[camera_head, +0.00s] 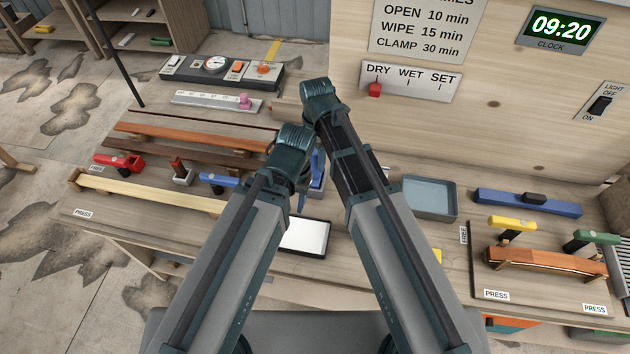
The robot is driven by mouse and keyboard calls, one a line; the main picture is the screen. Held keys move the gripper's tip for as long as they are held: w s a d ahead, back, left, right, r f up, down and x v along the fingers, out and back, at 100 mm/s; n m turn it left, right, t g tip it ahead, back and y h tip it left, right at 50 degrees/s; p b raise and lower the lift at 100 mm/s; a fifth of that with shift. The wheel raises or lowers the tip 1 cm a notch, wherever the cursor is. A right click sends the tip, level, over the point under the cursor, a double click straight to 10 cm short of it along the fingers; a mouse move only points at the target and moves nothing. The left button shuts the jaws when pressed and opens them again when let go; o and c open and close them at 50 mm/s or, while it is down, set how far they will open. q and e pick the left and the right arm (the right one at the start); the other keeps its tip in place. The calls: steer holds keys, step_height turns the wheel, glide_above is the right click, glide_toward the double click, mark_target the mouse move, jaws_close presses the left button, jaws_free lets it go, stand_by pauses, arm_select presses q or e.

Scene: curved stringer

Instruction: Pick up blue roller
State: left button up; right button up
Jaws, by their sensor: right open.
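A blue object (317,168) shows in the narrow gap between my two forearms, over the middle of the bench. It may be the blue roller, but the arms hide most of it. My right gripper (303,196) hangs below its wrist near this object and is open; I cannot tell whether it touches it. My left wrist (289,150) is just left of it, and the left jaws are hidden behind the arm.
A blue-handled clamp (218,180) and a red one (118,161) stand by wooden strips at left. A white pad (305,237) lies between the arms.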

mark_target(315, 168)
arm_select(q)
steer(key=shift+f+b, duration=2.6)
steer(key=shift+f, duration=0.15)
arm_select(e)
steer(key=shift+a+f, duration=0.15)
steer(key=shift+f, duration=2.6)
arm_select(q)
steer(key=shift+r, duration=0.1)
arm_select(e)
steer(key=shift+r, duration=0.1)
jaws_close()
